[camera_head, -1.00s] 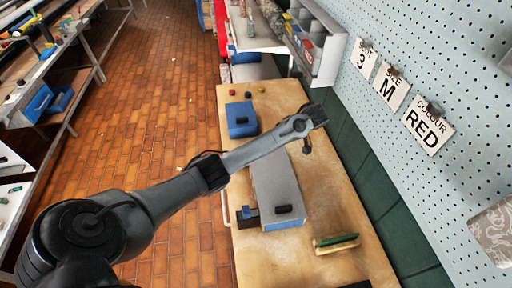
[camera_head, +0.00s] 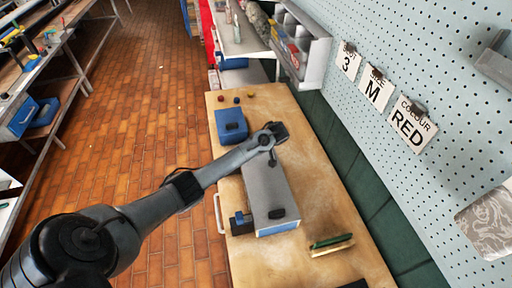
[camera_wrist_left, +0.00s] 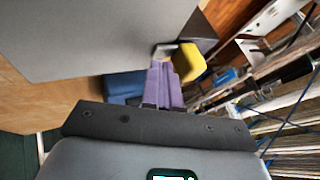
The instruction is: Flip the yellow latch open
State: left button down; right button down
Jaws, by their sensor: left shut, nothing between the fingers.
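The yellow latch (camera_wrist_left: 189,62) shows in the left wrist view as a rounded yellow piece beside the edge of a grey box (camera_wrist_left: 90,40). My left gripper (camera_wrist_left: 163,70) has purple fingers, shut and empty, with their tips close to the left of the yellow piece. I cannot tell whether they touch it. A small grey piece lies at the fingertips. In the head view the grey box (camera_head: 265,188) lies on the wooden bench, and my left wrist is over its far end. The latch and the fingers are hidden there. My right gripper is not in view.
A blue box (camera_head: 231,125) stands on the bench (camera_head: 330,220) beyond the grey box. A pegboard (camera_head: 450,110) with cards walls the right side.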

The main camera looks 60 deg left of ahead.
pick_arm(q)
jog(key=shift+s+a, duration=0.35)
jog(key=shift+s, duration=0.55)
jog(key=s+p, duration=0.1)
jog(key=p, duration=0.1)
jog(key=s+a+p, duration=0.1)
jog(key=p, duration=0.1)
jog(key=shift+s+r, duration=0.25)
jog(key=shift+s, duration=0.05)
jog(key=shift+s+a+f, duration=0.15)
jog(key=shift+s+f, duration=0.05)
jog(key=shift+s, duration=0.15)
jog(key=shift+w+f, duration=0.1)
